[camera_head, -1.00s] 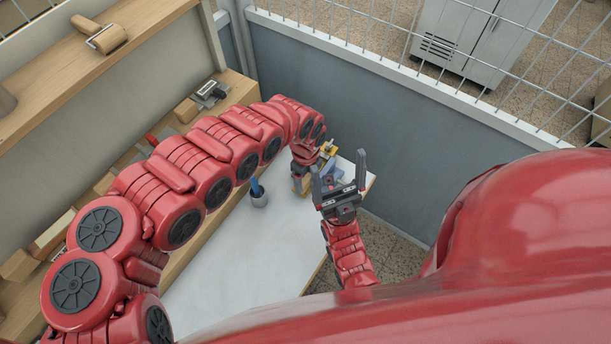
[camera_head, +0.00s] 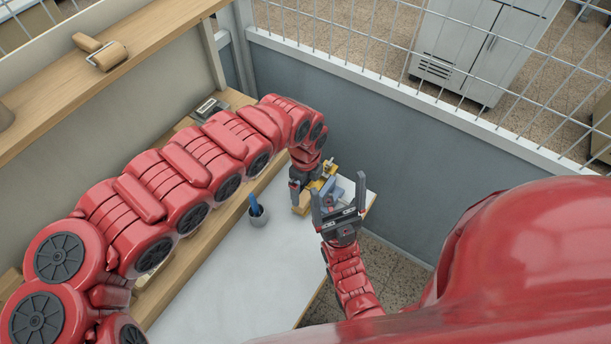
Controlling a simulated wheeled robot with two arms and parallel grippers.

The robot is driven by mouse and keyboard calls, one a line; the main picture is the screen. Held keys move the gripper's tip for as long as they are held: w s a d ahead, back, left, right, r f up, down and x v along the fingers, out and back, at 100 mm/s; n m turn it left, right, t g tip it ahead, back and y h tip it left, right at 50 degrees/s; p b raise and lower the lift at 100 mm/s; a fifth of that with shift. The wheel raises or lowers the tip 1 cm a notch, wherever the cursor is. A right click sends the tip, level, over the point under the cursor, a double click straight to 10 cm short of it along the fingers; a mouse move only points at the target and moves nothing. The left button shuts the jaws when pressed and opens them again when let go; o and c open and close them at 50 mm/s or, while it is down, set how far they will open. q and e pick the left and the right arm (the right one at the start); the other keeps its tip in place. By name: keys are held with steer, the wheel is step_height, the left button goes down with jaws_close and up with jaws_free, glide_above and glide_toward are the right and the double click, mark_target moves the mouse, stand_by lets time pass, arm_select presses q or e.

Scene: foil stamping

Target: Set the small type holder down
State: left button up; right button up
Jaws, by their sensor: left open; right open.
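My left gripper (camera_head: 296,198) is at the far end of the white table, beside a small yellow and blue-grey item group; it is open, though its fingers are small and partly hidden in this view. My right gripper (camera_head: 338,200) is open and empty, its two dark fingers pointing up, in front of the table's far right corner. A yellow piece (camera_head: 328,187) and a blue-grey piece (camera_head: 341,188) show between and behind the grippers. I cannot tell which of these, if any, is the small type holder.
A grey wall (camera_head: 370,150) closes the far side.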

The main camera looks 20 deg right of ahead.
arm_select(q)
step_height(320, 180, up, 6)
steer(key=p, duration=0.3)
steer(key=shift+r, duration=0.25)
